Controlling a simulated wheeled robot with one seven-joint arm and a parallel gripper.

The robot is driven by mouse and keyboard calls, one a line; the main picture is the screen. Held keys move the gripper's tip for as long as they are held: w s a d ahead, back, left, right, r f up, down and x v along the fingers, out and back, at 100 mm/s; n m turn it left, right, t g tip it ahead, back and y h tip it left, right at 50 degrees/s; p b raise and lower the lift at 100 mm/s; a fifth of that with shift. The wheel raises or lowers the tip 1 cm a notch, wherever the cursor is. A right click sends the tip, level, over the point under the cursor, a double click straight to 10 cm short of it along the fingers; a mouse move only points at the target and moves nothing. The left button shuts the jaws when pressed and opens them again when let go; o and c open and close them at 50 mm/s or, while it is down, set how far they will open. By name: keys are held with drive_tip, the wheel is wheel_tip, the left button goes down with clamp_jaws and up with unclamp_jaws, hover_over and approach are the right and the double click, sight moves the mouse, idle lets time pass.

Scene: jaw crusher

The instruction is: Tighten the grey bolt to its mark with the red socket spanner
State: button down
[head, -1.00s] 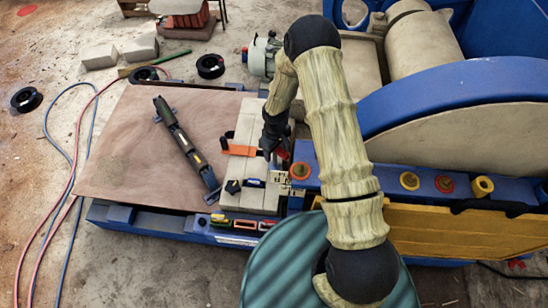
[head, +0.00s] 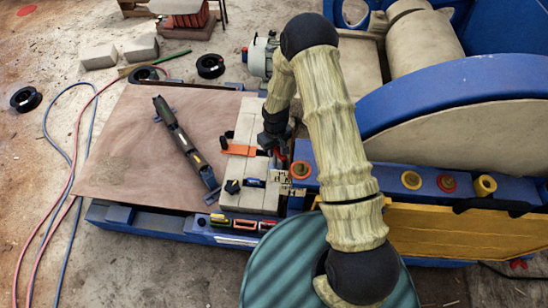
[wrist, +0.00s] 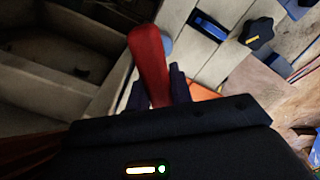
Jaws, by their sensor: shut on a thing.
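My gripper (head: 275,147) is at the right edge of the pale plank bench, beside the blue rail. It is shut on the red socket spanner (head: 282,158), of which only a small red part shows in the head view. In the wrist view the spanner's red handle (wrist: 150,60) stands out between the dark fingers; its socket end cannot be made out. Several bolt-like heads in coloured rings sit along the rail: an orange-ringed one (head: 300,170) close to my gripper, a yellow-ringed one (head: 411,180) and a red-ringed one (head: 446,183). I cannot tell which is the grey bolt, and no mark is readable.
The bench (head: 250,200) carries an orange holder (head: 238,150), a black knob (head: 232,187) and a blue-handled item (head: 254,183). A long black tool (head: 180,138) lies on the brown board (head: 120,150). The blue flywheel guard (head: 460,85) rises at right.

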drive_tip(key=shift+m+b, duration=0.35)
drive_tip(key=shift+m, duration=1.25)
drive_tip(key=m+b, duration=0.1)
drive_tip(key=m, duration=0.3)
drive_tip(key=shift+m, duration=1)
